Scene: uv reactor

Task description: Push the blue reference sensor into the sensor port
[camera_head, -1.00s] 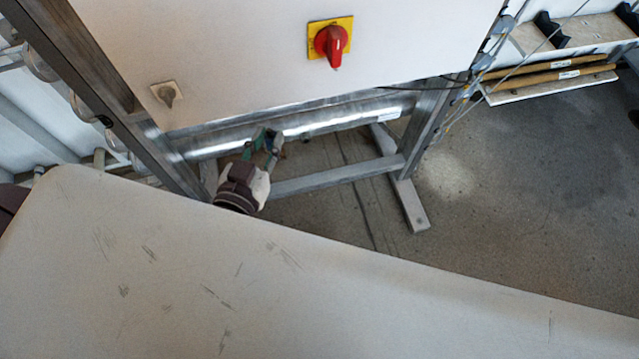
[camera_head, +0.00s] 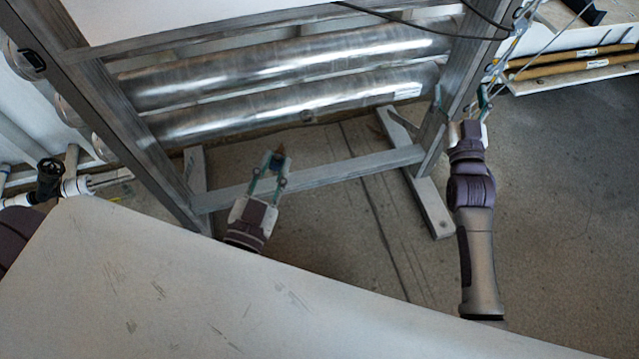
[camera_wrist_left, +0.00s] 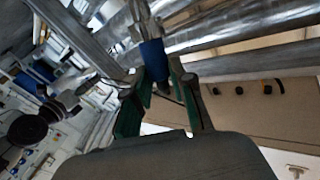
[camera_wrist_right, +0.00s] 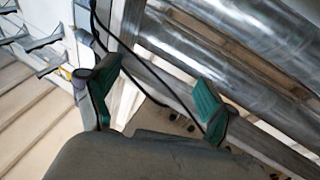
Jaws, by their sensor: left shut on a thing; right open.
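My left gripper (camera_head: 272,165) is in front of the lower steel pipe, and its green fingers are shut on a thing. In the left wrist view the same gripper (camera_wrist_left: 163,85) holds the blue reference sensor (camera_wrist_left: 152,56). The sensor has a blue body and a metallic end that points away from the gripper, toward the pipes. In the head view the sensor is too small to make out clearly. My right gripper (camera_head: 480,108) is beside the right frame leg. In the right wrist view this gripper (camera_wrist_right: 155,90) is open and empty. I cannot make out the sensor port.
Two shiny horizontal pipes (camera_head: 290,65) (camera_head: 280,108) lie within a steel frame (camera_head: 310,178) with a low crossbar and feet. Thin cables hang near the right leg (camera_head: 432,110). A valve (camera_head: 50,178) is at the left. A shelf (camera_head: 570,65) is at the upper right.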

